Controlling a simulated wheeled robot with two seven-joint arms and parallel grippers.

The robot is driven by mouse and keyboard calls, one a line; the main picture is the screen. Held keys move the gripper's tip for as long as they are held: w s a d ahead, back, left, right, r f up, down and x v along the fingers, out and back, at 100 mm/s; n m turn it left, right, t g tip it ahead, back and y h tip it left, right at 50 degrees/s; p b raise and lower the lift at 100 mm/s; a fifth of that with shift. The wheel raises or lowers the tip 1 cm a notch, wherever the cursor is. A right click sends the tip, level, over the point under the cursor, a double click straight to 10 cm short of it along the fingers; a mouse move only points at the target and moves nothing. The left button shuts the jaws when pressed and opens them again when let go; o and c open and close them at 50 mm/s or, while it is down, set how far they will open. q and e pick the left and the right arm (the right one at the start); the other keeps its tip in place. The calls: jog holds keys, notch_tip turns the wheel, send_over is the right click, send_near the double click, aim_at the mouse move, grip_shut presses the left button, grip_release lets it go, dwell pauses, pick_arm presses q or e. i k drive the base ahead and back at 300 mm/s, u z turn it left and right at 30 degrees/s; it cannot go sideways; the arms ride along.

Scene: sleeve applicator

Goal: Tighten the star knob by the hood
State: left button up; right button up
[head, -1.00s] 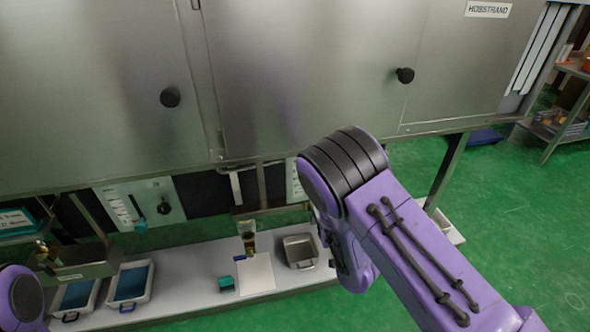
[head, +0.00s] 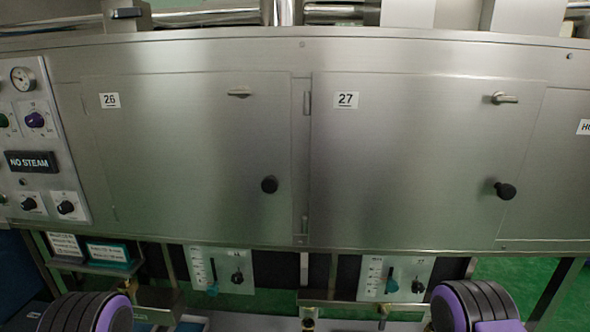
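The steel hood (head: 190,150) fills the middle of the head view, with closed doors numbered 26 and 27. Below its lower edge hang two light scale panels, each with a teal pointer and a small dark knob: the left knob (head: 237,277) and the right knob (head: 417,286). They look lobed, but they are too small to tell which is the star knob or how tight either sits. Purple and black parts of my arms show at the bottom corners. Both grippers are out of view.
A control panel (head: 38,130) with a gauge, several knobs and a "NO STEAM" sign is at the left. Signs (head: 108,252) stand below it. Steel bars and brackets run under the hood. Green floor (head: 515,275) is open at the lower right.

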aim_at(418, 288)
jog(key=z, duration=0.8)
jog(key=k, duration=0.9)
jog(key=u, duration=0.55)
